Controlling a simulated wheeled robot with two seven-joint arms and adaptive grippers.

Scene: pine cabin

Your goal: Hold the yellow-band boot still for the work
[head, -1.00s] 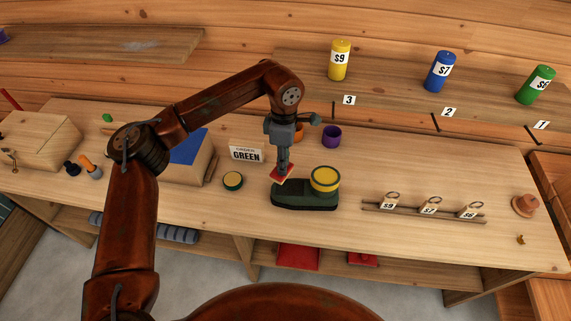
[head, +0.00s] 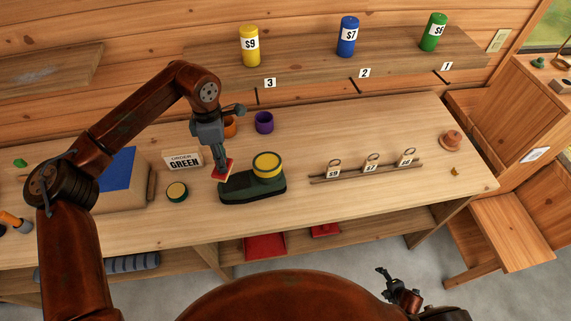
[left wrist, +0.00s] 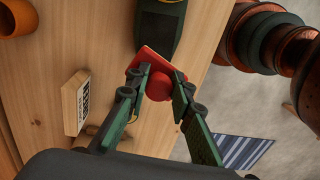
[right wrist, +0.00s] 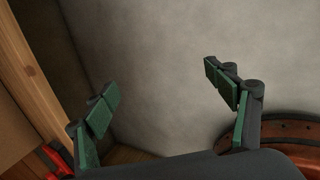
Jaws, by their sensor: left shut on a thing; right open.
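My left gripper (head: 223,170) is by the toe, shut on a red pad with a round knob (left wrist: 158,84). I cannot tell whether the pad touches the boot. My right gripper (head: 388,278) is low in front of the bench, away from the boot. It is open and empty in the right wrist view (right wrist: 160,85).
The "GREEN" sign (head: 183,161), orange cup (head: 229,127) and purple cup (head: 264,122) stand behind. A tag rack (head: 365,172) lies to the right. Bench between boot and rack is clear.

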